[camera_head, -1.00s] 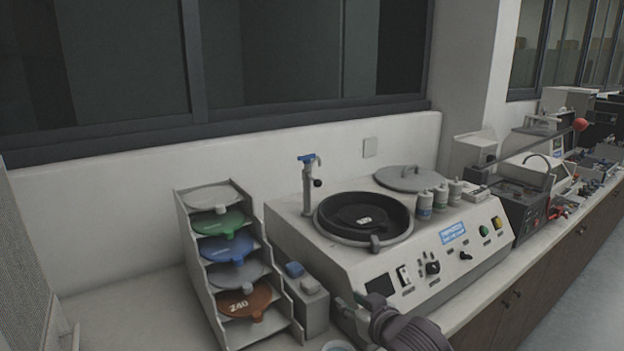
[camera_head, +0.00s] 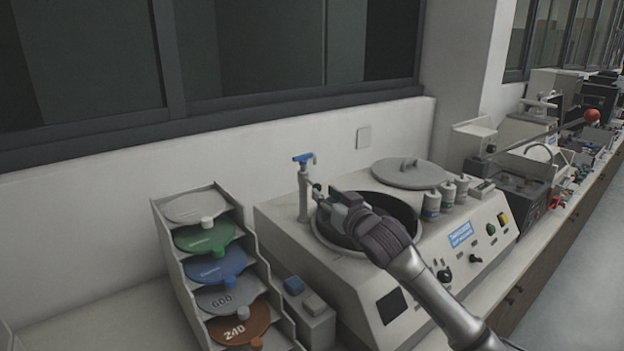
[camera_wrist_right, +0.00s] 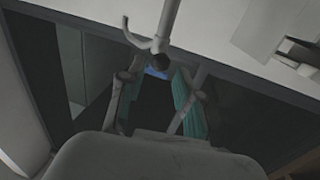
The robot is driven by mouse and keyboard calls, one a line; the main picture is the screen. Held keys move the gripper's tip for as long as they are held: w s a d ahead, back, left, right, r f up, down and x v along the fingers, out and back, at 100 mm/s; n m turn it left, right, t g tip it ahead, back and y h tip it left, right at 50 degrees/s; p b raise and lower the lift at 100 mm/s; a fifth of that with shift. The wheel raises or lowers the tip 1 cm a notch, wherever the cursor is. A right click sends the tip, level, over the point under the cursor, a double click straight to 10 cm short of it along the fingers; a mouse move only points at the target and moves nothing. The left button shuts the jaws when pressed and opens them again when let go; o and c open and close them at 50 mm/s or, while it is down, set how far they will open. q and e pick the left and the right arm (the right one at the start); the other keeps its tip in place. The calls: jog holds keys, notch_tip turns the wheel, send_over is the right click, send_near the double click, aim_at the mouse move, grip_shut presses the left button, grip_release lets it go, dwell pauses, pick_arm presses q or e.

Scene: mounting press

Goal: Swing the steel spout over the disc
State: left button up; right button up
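My right gripper (camera_head: 322,195) is beside the post at knob height, over the bowl. In the right wrist view the right gripper (camera_wrist_right: 156,88) is open, its fingertips close below the knob; contact cannot be told. The disc is mostly hidden behind my right arm. My left gripper is not in view.
A rack (camera_head: 172,262) of coloured discs stands at the left. A grey lid (camera_head: 410,173) and several small bottles (camera_head: 431,206) sit on the machine behind and right of the bowl. The wall is close behind. The counter at the lower left is clear.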

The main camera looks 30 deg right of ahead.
aim_at(311, 182)
jog(key=w, duration=0.2)
jog(key=w+p, duration=0.1)
jog(key=w, duration=0.3)
jog(key=shift+w+d+p, duration=0.3)
jog(key=shift+w+d, duration=0.05)
jog(key=shift+w+f, duration=0.1)
jog(key=shift+w, duration=0.25)
jog(key=shift+c, duration=0.2)
jog(key=c, duration=0.5)
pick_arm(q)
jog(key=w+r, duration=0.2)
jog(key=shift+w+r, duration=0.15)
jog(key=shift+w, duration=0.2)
pick_arm(e)
jog(key=shift+w+f, duration=0.15)
grip_shut()
